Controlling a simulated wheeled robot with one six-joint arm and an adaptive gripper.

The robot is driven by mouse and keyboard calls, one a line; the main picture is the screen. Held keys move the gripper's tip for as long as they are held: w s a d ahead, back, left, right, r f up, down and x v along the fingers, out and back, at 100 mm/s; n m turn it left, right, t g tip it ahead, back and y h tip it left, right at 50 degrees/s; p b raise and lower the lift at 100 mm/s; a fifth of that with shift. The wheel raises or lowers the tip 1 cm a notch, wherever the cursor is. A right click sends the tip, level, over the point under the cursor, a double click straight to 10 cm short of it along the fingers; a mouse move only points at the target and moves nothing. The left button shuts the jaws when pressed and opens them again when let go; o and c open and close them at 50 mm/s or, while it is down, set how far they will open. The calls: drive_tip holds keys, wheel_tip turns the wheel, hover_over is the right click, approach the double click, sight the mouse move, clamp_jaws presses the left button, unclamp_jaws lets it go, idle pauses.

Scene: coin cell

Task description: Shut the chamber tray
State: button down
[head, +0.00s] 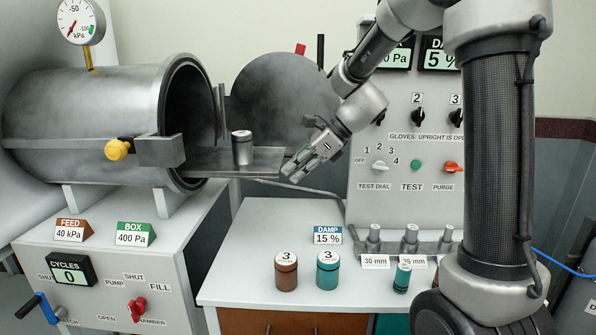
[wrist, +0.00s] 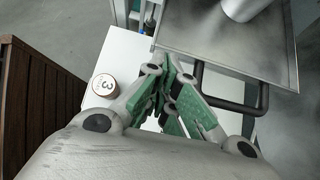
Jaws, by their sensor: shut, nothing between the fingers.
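The chamber (head: 85,120) is a grey metal cylinder lying on its side at the left, its round mouth facing right. The flat metal chamber tray (head: 262,160) sticks out of the mouth to the right. My gripper (head: 287,176) is shut and empty at the tray's outer right end. In the wrist view the tray (wrist: 195,40) lies just past my fingertips (wrist: 165,78), and its dark bar handle (wrist: 262,98) shows to their right. I cannot tell whether my fingers touch the tray.
The round chamber door (head: 285,100) stands open behind the tray. Below, the white bench (head: 235,285) holds a brown canister (head: 286,272), a teal canister (head: 327,270) and a smaller teal one (head: 402,279). A control panel (head: 365,215) stands behind.

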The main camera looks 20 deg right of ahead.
sight(191, 169)
drive_tip(key=w+a, duration=0.2)
drive_tip(key=a, duration=0.6)
drive_tip(key=w+a, duration=0.3)
drive_tip(key=a, duration=0.6)
drive_tip(key=w+a, duration=0.3)
drive_tip(key=a, duration=0.6)
drive_tip(key=shift+w, duration=0.2)
drive_tip(key=shift+d, duration=0.1)
